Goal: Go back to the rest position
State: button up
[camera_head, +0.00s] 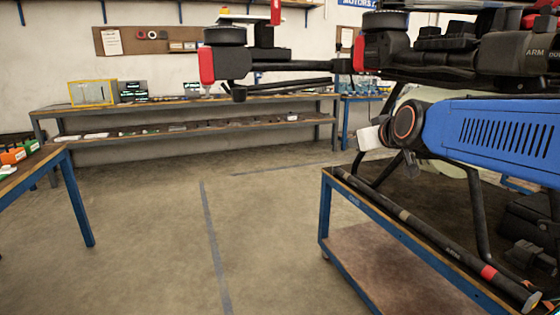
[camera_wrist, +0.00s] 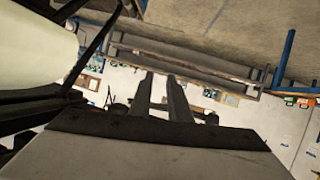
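My gripper (camera_wrist: 160,76) shows in the wrist view, whose picture is upside down. Its two dark fingers stand apart, with nothing between them. A blue arm link with a vent grille, mine, reaches in from the right in the head view and hides part of the drone. The large black spray drone (camera_head: 440,68) with red joints fills the upper right, standing on a blue-framed stand (camera_head: 325,215). Its pale tank (camera_wrist: 35,60) and dark frame show at the left of the wrist view, beside my gripper. I cannot see contact between them.
A long workbench (camera_head: 250,98) with a lower shelf stands along the back wall, carrying a yellow-framed box (camera_head: 92,92) and small screens. A blue-legged table (camera_head: 78,200) with orange bins (camera_head: 12,156) is at the left. The concrete floor between is clear.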

jog(key=s+d+f+m+g, duration=0.1)
jog(key=s+d+f+g, duration=0.1)
jog(key=s+f, duration=0.7)
jog(key=s+d+f+m+g+h, duration=0.1)
jog(key=s+d+f+g, duration=0.2)
jog(key=s+f, duration=0.6)
jog(key=s+d+f+m+g+h, duration=0.1)
jog(key=s+d+f+g, duration=0.1)
jog(key=s+f, duration=0.7)
jog(key=s+g, duration=0.1)
jog(key=s, duration=0.5)
jog(key=shift+s+d+m+g, duration=0.15)
jog(key=shift+s+m+g, duration=0.15)
jog(key=shift+s, duration=0.1)
